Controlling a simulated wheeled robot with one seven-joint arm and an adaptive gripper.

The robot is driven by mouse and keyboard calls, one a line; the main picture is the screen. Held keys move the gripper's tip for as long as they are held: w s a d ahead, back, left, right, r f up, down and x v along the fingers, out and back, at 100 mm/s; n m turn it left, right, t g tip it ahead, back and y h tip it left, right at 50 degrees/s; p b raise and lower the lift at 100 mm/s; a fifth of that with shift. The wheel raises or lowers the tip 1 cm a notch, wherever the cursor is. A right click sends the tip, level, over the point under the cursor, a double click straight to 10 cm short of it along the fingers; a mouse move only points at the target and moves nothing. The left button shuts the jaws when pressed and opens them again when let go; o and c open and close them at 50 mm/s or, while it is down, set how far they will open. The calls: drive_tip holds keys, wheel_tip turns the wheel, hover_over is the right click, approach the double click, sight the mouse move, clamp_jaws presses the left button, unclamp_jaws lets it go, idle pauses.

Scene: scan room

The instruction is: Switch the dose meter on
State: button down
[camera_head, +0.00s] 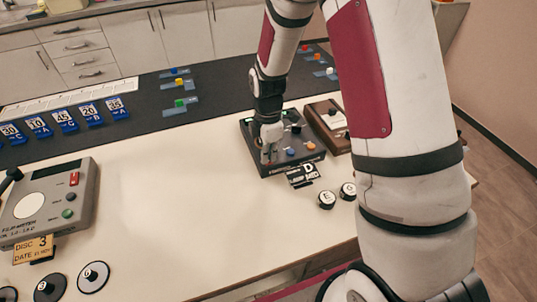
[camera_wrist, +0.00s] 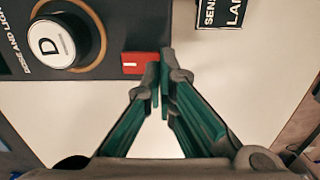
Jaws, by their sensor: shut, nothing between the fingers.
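A dark box (camera_head: 262,164) with several coloured buttons stands mid-table; I cannot read a dose-meter name on it. In the wrist view its panel (camera_wrist: 92,92) has a black knob or puck marked D (camera_wrist: 52,42) inside a tan ring. A red switch (camera_wrist: 132,64) with a white bar sits at the panel's edge. My gripper (camera_head: 268,155) is over the box's front left in the head view. In the wrist view my gripper (camera_wrist: 160,75) is shut and empty, tips at the red switch's right end. Whether they touch it is unclear.
A grey meter-like box (camera_head: 45,203) with a white dial and red and green controls stands at left. A black card (camera_head: 302,175) and lettered pucks (camera_head: 327,199) lie before the dark box. A wooden-edged box (camera_head: 328,125) stands right. The front middle table is clear.

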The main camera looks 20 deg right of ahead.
drive_tip(key=shift+f, duration=0.25)
drive_tip(key=shift+s+f, duration=0.1)
drive_tip(key=shift+f, duration=0.25)
idle(0.3)
drive_tip(key=shift+w+r+b, duration=0.3)
drive_tip(key=shift+w+r, duration=0.05)
drive_tip(key=shift+w, duration=0.45)
